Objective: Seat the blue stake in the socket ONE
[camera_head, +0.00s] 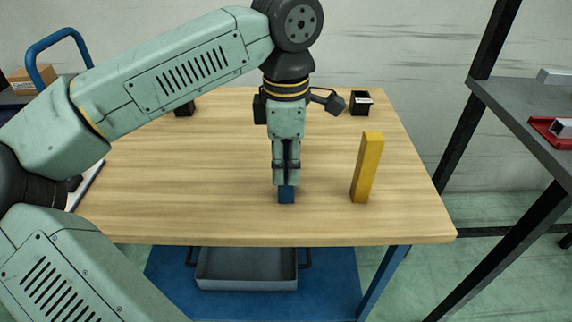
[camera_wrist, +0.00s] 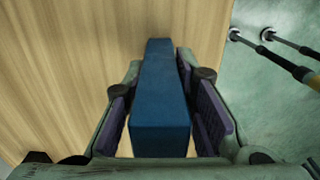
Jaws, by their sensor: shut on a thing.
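The blue stake (camera_head: 286,195) is held by my gripper (camera_head: 286,178), which is shut on it near the front middle of the wooden table. Only its lower end shows below the fingers in the head view; it looks upright, and I cannot tell whether it touches the table. In the wrist view the stake (camera_wrist: 160,105) lies between the two purple finger pads. A black socket (camera_head: 360,104) with a white label stands at the back right of the table; the label is too small to read. Another black socket (camera_head: 185,110) at the back left is partly hidden by my arm.
A yellow stake (camera_head: 367,168) stands upright on the table (camera_head: 330,225), right of my gripper. A grey shelf (camera_head: 530,125) with a red tray (camera_head: 552,132) stands at the right. A grey bin (camera_head: 245,272) is below the table's front edge. The table between gripper and right socket looks clear.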

